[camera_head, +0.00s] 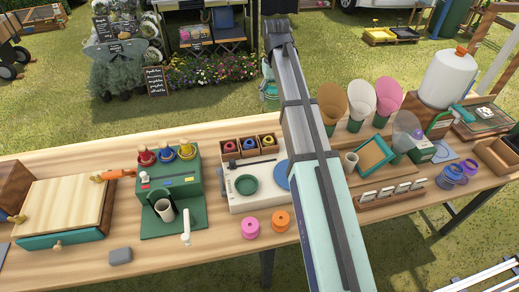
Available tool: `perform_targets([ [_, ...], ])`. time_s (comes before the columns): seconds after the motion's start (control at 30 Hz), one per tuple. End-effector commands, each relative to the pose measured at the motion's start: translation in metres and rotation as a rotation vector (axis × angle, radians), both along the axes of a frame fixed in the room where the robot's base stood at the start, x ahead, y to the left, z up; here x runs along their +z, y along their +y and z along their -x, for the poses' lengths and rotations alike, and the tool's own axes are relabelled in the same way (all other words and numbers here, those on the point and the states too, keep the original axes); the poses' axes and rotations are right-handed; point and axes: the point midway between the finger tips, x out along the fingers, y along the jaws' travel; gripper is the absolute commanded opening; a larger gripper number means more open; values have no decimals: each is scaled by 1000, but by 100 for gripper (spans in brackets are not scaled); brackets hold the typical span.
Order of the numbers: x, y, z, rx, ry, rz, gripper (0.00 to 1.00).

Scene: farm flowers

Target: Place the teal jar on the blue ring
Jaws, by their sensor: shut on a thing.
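The blue ring (281,174) lies on a white board (262,201) in the middle of the wooden table. My arm crosses in front of it, so only its left part shows. A dark green ring (246,185) lies on the same board, to its left. I cannot make out the teal jar; my arm may hide it.
A green stand with red, yellow and blue knobs (170,177) is left of the board. Pink (250,228) and orange (280,221) spools stand in front. A wooden block with three compartments (250,146) is behind. A teal-framed tray (374,158) is right of my arm.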

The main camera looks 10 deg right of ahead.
Motion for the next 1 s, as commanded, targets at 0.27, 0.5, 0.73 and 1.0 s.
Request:
perform_targets([
  [0.27,-64,0,3,1,4,0,17],
  [0.5,-117,0,2,1,3,0,17],
  [0.73,-145,0,1,1,0,0,17],
  [1.0,-163,0,1,1,1,0,17],
])
